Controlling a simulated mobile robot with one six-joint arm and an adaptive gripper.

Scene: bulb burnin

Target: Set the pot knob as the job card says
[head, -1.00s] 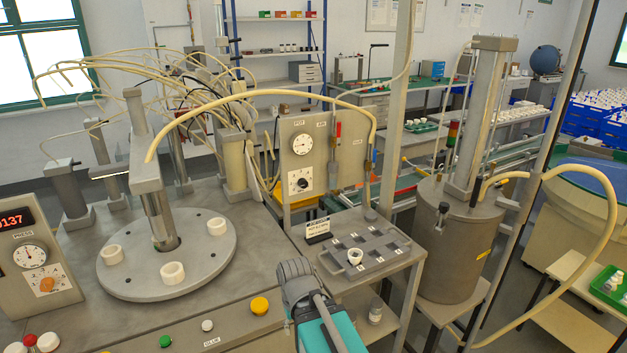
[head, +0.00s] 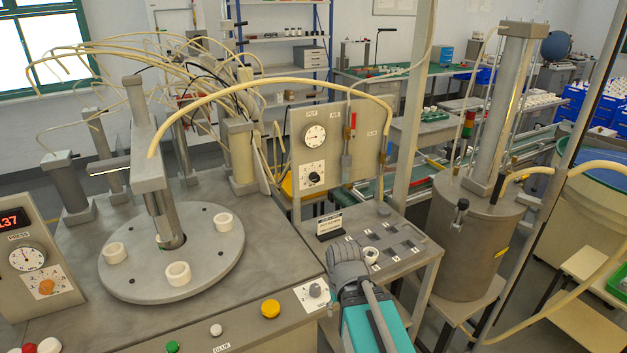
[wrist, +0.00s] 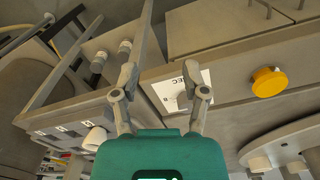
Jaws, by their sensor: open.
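The panel labelled POT (head: 345,150) stands behind the side table, with a round white gauge (head: 315,135) above a black knob (head: 314,179) on a white dial plate. The dial marks are too small to read. A small sign in a black holder (head: 329,223) stands on the side table; its text is not legible, and I cannot tell whether it is the job card. My gripper (wrist: 160,78) is open and empty, its fingers apart. In the head view it is low in front of the side table, away from the black knob. The black knob is not identifiable in the wrist view.
A grey knob (head: 315,290) on a white plate lies at the bench's front corner, close by my gripper; a yellow button (head: 270,309) is left of it. A white cup (head: 370,255) sits on the side table (head: 405,225). A large grey tank (head: 472,245) stands right.

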